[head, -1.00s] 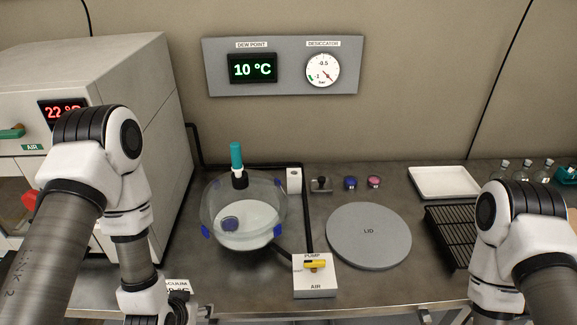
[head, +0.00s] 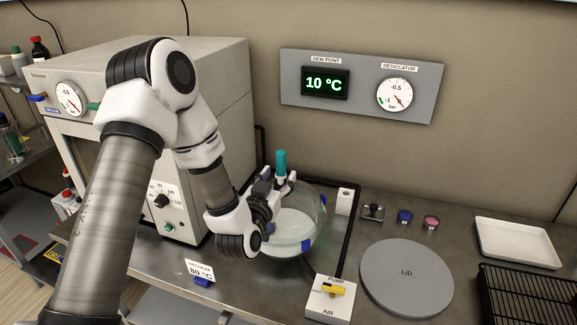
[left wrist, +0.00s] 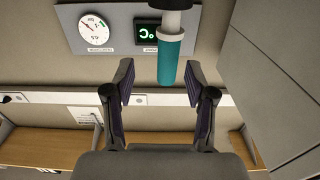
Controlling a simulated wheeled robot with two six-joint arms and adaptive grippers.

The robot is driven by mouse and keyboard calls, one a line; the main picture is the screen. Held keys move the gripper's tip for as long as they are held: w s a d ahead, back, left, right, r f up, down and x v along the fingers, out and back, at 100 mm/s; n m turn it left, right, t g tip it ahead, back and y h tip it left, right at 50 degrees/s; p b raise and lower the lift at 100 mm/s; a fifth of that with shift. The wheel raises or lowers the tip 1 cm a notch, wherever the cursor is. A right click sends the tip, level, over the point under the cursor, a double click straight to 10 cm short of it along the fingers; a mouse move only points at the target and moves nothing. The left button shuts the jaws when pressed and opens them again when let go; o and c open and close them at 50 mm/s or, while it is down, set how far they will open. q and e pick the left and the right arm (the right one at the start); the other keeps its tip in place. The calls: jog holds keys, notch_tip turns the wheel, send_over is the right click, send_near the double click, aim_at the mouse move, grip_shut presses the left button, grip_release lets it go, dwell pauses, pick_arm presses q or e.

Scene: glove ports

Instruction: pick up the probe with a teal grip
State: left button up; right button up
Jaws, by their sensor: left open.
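The probe's teal grip (head: 281,164) stands upright at the back of a clear glass bowl (head: 318,232) with a white plate inside. My left gripper (head: 276,183) is at the bowl's rim, just beside and below the top of the grip. In the left wrist view the teal grip (left wrist: 171,62) shows between the two spread fingertips of my left gripper (left wrist: 161,75), with its dark collar at the top edge. The fingers are open and hold nothing. I cannot tell if the grip is fully between them in depth. My right gripper is not in view.
A grey lid (head: 407,278), a pump valve block (head: 329,298), a white tray (head: 520,243) and a black rack (head: 525,297) lie to the right. A gauge panel (head: 362,84) hangs on the wall.

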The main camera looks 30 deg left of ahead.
aim_at(279, 166)
pick_arm(q)
jog(key=shift+w+a+r+p, duration=0.25)
jog(key=shift+w+a+p, duration=0.25)
jog(key=shift+w, duration=0.1)
jog(key=shift+w+a+r+p, duration=0.2)
jog(key=shift+w+a+p, duration=0.25)
jog(key=shift+w+a, duration=0.1)
jog(key=shift+w+f, duration=0.2)
jog(key=shift+w, duration=0.95)
jog(key=shift+w+f, duration=0.1)
jog(key=shift+a, duration=0.1)
grip_shut()
